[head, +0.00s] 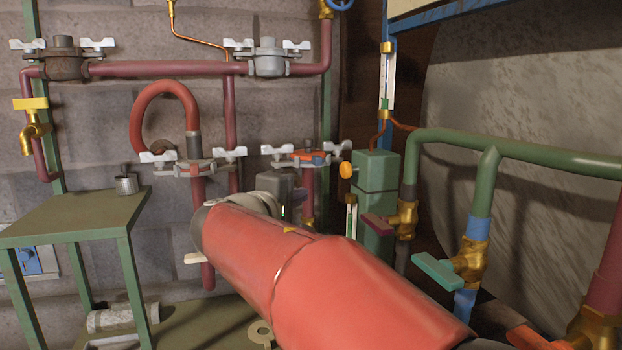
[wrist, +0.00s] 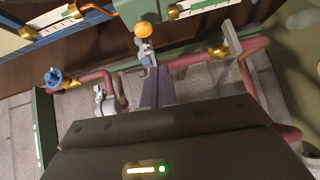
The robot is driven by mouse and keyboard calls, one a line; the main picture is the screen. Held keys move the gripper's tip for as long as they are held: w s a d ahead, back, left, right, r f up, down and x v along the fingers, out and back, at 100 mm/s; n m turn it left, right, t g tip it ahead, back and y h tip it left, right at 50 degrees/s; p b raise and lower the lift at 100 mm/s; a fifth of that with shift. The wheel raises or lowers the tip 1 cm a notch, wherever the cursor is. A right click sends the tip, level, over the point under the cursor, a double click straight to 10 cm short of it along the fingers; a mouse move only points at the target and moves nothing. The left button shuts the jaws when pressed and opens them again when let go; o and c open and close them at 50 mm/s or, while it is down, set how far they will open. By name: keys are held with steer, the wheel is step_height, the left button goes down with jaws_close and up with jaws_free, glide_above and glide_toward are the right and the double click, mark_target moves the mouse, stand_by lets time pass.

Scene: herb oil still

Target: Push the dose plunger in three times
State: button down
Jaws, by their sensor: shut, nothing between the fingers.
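The dose plunger appears as an orange knob (head: 346,170) on the left side of a green box (head: 377,182) in the head view. In the wrist view an orange round knob (wrist: 145,29) shows near the top centre. My gripper (wrist: 151,70) is shut and empty, its narrow fingers pointing up the picture toward that knob. A small grey-blue piece lies between fingertips and knob; I cannot tell whether they touch. In the head view my red arm hides most of the gripper, which is left of and below the knob.
A green table (head: 70,215) with a small metal cup (head: 126,184) stands left. Maroon pipes (head: 160,69) with clamps run along the wall. Brass valves with a maroon lever (head: 378,227) and a teal lever (head: 438,271) stand right. A sight gauge (head: 387,82) rises above the green box.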

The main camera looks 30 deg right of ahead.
steer(key=shift+w+r+h, duration=0.4)
steer(key=shift+w+r, duration=0.35)
steer(key=shift+r, duration=0.05)
steer(key=p, duration=0.2)
glide_toward(340, 169)
steer(key=w+x, duration=0.1)
steer(key=x, duration=0.3)
steer(key=shift+s+d, duration=0.25)
steer(key=shift+d, duration=0.55)
